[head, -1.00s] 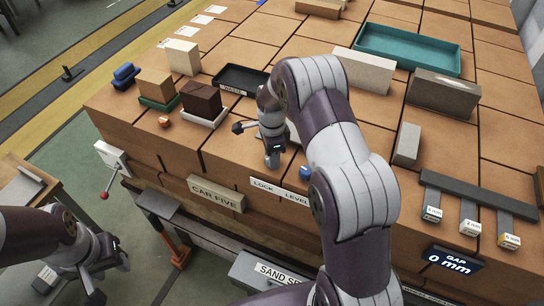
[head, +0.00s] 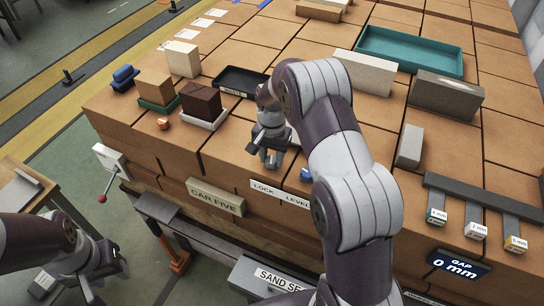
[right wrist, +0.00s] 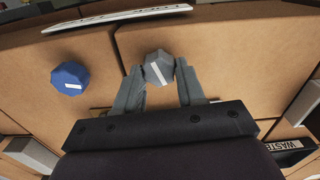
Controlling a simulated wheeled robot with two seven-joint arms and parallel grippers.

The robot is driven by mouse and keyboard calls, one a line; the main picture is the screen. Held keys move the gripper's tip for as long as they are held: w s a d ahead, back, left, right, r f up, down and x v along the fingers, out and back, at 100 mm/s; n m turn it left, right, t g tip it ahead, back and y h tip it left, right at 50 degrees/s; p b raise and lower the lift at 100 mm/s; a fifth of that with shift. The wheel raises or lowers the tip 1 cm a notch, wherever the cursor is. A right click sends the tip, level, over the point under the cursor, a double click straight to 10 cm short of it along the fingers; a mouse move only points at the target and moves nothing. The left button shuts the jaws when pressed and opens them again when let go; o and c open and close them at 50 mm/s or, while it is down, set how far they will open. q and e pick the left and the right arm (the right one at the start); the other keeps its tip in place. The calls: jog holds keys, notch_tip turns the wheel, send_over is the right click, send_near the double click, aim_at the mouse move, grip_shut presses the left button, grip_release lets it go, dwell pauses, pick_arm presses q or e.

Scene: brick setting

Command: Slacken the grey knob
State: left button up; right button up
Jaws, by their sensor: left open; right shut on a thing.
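The grey knob (right wrist: 158,67) is a faceted knob with a white stripe across its top. In the right wrist view it sits between the fingertips of my right gripper (right wrist: 160,80), which is shut on it. In the head view my right gripper (head: 264,158) points down at the block top near its front edge, behind the LOCK label (head: 266,188); the knob is hidden there by the fingers. My left gripper (head: 110,279) is open and empty at the lower left, off the brick car.
A blue knob (right wrist: 70,78) stands beside the grey one, also in the head view (head: 305,174). A black WASTE tray (head: 240,80) and dark brick (head: 201,98) lie behind my right gripper. A display (head: 459,263) reads GAP 0 mm.

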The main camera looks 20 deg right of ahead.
jog(key=n, duration=0.6)
jog(key=shift+w+r+b, duration=0.15)
jog(key=shift+w+b, duration=0.05)
jog(key=shift+b, duration=0.15)
jog(key=n, duration=0.3)
jog(key=shift+a+n, duration=0.1)
jog(key=shift+n, duration=2.2)
jog(key=o, duration=1.1)
jog(key=shift+s, duration=0.1)
jog(key=shift+c, duration=0.2)
